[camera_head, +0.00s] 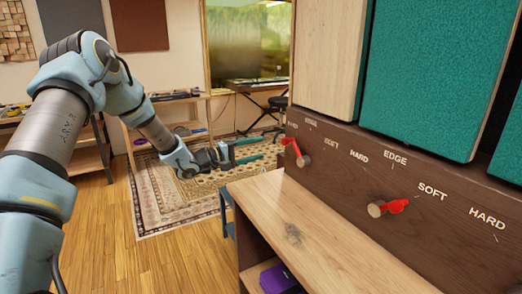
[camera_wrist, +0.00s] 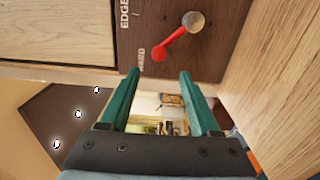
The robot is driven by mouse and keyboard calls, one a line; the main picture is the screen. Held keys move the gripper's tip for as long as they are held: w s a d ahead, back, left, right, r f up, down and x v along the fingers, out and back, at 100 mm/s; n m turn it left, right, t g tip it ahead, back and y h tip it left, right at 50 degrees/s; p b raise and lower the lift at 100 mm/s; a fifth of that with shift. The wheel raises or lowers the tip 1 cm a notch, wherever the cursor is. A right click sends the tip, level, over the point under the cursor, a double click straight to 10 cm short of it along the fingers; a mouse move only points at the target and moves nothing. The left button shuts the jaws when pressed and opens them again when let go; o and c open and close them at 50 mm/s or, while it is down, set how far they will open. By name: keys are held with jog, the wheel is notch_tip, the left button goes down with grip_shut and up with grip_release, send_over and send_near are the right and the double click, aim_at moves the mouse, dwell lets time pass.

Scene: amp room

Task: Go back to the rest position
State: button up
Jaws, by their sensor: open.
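My gripper (camera_head: 261,147) is at the end of my outstretched arm, left of the brown panel, over the patterned rug in the picture. Its two green fingers are spread apart with nothing between them. In the wrist view my gripper (camera_wrist: 159,72) also shows open and empty, with a wooden knob (camera_wrist: 194,21) and its red lever (camera_wrist: 170,43) beyond the fingertips. The fingers look apart from the lever.
The brown panel (camera_head: 341,172) carries two knobs with red levers (camera_head: 398,206) and EDGE, SOFT and HARD labels. A wooden bench top (camera_head: 292,232) lies below it. Teal padded panels (camera_head: 428,75) stand above. Open floor (camera_head: 150,262) lies left of the bench.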

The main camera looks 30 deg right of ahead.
dwell(0.4)
jog(key=w+a+t+y, duration=0.4)
jog(key=a+y, duration=0.2)
jog(key=a, duration=0.7)
jog(key=w+a+t+y, duration=0.4)
jog(key=a+y, duration=0.2)
jog(key=a, duration=0.7)
jog(key=s+a+g+y, duration=0.1)
jog(key=s+a+y, duration=0.1)
jog(key=s+a, duration=0.45)
jog(key=s+a+g+y, duration=0.1)
jog(key=s+a+y, duration=0.2)
jog(key=a, duration=0.6)
jog(key=s+a+g, duration=0.3)
jog(key=s+a, duration=0.4)
jog(key=s, duration=0.6)
jog(key=shift+m+y, duration=0.4)
